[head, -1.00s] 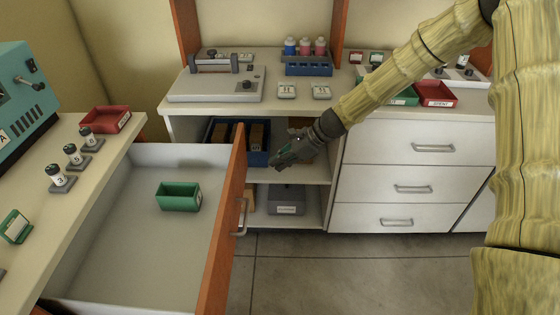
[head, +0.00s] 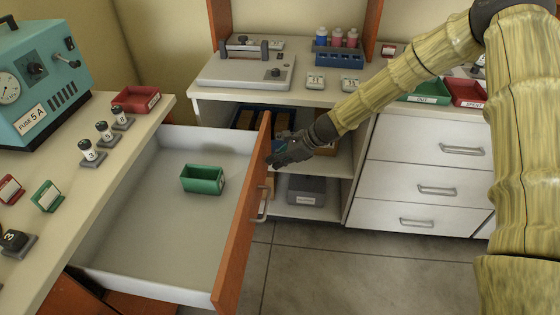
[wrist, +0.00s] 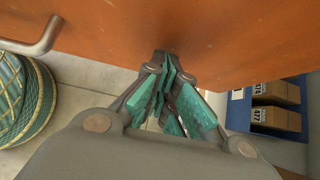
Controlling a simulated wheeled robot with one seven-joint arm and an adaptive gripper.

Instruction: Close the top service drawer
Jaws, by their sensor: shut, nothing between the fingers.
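The top service drawer (head: 150,225) is pulled out from the left counter, with a grey inside and an orange-brown front panel (head: 241,215). A metal bar handle (head: 263,204) sits on the panel's outer face. A small green open bin (head: 203,179) stands inside the drawer. My gripper (head: 274,160) is shut and empty, at the outer face of the panel near its far end. In the wrist view my gripper's fingertips (wrist: 165,62) are at the orange panel (wrist: 190,30), touching or almost touching it. The handle (wrist: 35,40) shows at upper left there.
The left counter (head: 60,185) carries a teal fuse device (head: 40,85), several labelled knobs, and a red tray (head: 136,99). Behind my gripper, an open shelf holds a blue crate (wrist: 240,108) with brown boxes. White drawers (head: 425,175) stand shut at right. The floor (head: 350,275) is clear.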

